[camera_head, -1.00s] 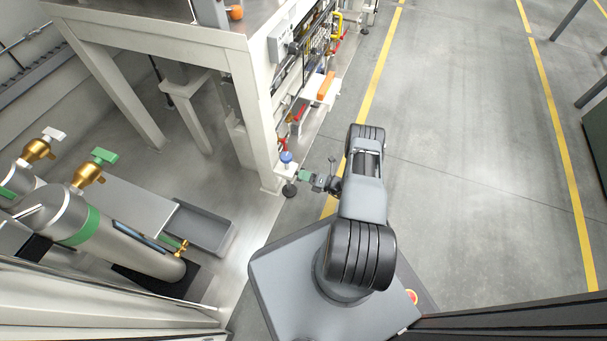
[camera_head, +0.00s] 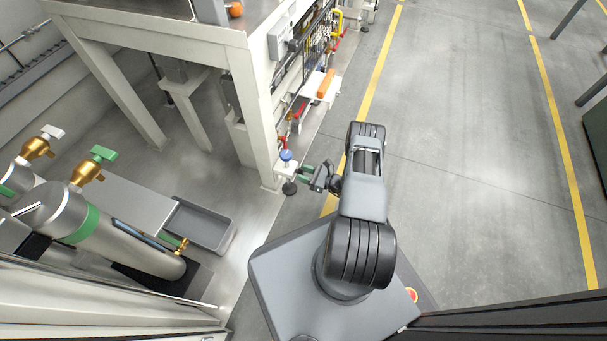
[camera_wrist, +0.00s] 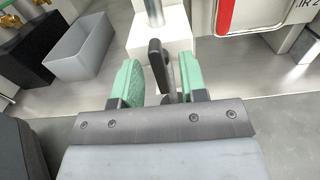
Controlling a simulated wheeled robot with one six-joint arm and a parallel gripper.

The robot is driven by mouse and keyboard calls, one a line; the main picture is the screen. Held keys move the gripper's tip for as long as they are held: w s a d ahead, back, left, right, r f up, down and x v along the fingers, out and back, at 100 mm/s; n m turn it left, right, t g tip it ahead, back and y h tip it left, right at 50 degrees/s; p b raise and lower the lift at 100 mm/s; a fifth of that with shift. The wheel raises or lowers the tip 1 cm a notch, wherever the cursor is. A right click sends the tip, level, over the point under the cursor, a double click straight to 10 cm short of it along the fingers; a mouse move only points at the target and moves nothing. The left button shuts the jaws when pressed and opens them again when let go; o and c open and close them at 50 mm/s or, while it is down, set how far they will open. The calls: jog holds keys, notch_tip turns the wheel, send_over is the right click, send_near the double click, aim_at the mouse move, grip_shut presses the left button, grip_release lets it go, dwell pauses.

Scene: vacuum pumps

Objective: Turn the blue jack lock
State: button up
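The blue jack lock (camera_head: 286,156) is a small blue knob on a white block at the foot of the bench's near leg in the head view. My gripper (camera_head: 304,172) is just right of and slightly below it, apart from the blue knob. In the wrist view my gripper (camera_wrist: 159,80) has two green fingers spread apart, so it is open. A dark upright lever (camera_wrist: 158,66) shows between the fingers, with a grey rod beside it. I cannot tell whether either finger touches it. The blue knob does not show in the wrist view.
The white bench leg (camera_head: 262,120) stands close to the knob. A grey tray (camera_head: 203,228) and gas cylinders (camera_head: 75,215) are at left. A low white shelf with an orange item (camera_head: 326,84) is beyond the knob.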

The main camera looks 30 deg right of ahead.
jog(key=shift+s+d, duration=0.1)
jog(key=shift+d, duration=0.05)
jog(key=shift+v, duration=0.85)
jog(key=shift+b+v, duration=0.4)
jog(key=shift+v, duration=2.55)
